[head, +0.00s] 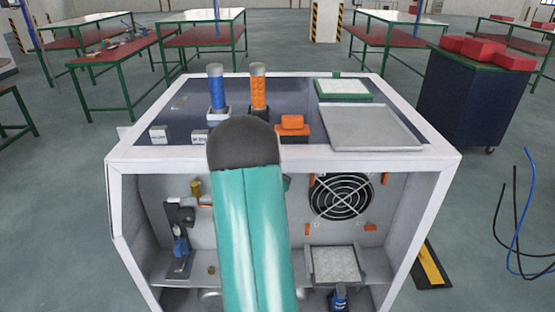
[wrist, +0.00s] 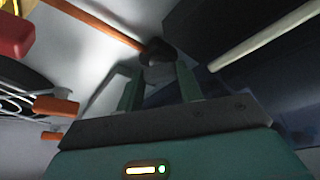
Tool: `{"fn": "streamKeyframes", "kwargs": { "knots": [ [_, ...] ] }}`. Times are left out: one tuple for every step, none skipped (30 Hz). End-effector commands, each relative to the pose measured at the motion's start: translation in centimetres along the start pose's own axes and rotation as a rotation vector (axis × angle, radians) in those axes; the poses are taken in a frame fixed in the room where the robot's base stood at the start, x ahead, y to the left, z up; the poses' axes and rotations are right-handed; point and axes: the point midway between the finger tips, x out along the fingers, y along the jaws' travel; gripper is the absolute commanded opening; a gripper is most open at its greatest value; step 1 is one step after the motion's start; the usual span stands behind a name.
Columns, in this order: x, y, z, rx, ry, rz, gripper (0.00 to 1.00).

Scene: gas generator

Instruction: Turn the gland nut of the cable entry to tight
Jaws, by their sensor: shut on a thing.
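In the wrist view, my gripper (wrist: 154,72) has its two green fingers on either side of a dark, rounded piece, which looks like the gland nut (wrist: 156,50). The fingers are shut on it. An orange-brown rod or cable (wrist: 98,22) runs from the upper left to this dark piece. The nut's markings and how tight it sits cannot be made out. In the head view, my teal arm reaches down in front of the open cabinet (head: 112,200) and hides the gripper and the nut.
A round fan grille (head: 341,197) is in the cabinet's back wall, right of my arm. A valve with a blue handle (head: 180,243) stands on the left inside. A grey tray (head: 370,128) and blue (head: 217,87) and orange (head: 259,88) cylinders are on top.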

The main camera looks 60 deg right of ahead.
Motion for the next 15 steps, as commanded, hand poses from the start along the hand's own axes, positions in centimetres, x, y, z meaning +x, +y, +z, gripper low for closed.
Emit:
{"fn": "streamKeyframes", "kwargs": {
  "knots": [
    [-0.01,-0.13,-0.02,0.035,0.001,0.013,0.14],
    [-0.01,-0.16,-0.04,0.058,0.001,0.023,0.14],
    [-0.01,-0.20,-0.03,0.086,0.001,0.034,0.14],
    [0.00,-0.22,-0.05,0.109,0.001,0.044,0.14],
    [0.01,-0.24,-0.08,0.130,0.002,0.053,0.14],
    [0.01,-0.28,-0.10,0.157,0.002,0.064,0.14],
    [0.01,-0.27,-0.10,0.179,0.001,0.073,0.14],
    [0.01,-0.28,-0.10,0.197,0.001,0.081,0.14],
    [0.01,-0.32,-0.10,0.223,0.001,0.091,0.14],
    [0.01,-0.32,-0.09,0.240,0.001,0.099,0.14],
    [0.01,-0.33,-0.09,0.258,0.001,0.107,0.14],
    [0.01,-0.37,-0.09,0.278,0.001,0.115,0.14],
    [0.02,-0.40,-0.11,0.293,0.001,0.120,0.14],
    [0.02,-0.42,-0.11,0.307,0.001,0.126,0.14],
    [0.02,-0.42,-0.12,0.323,0.001,0.133,0.14]
  ]
}}
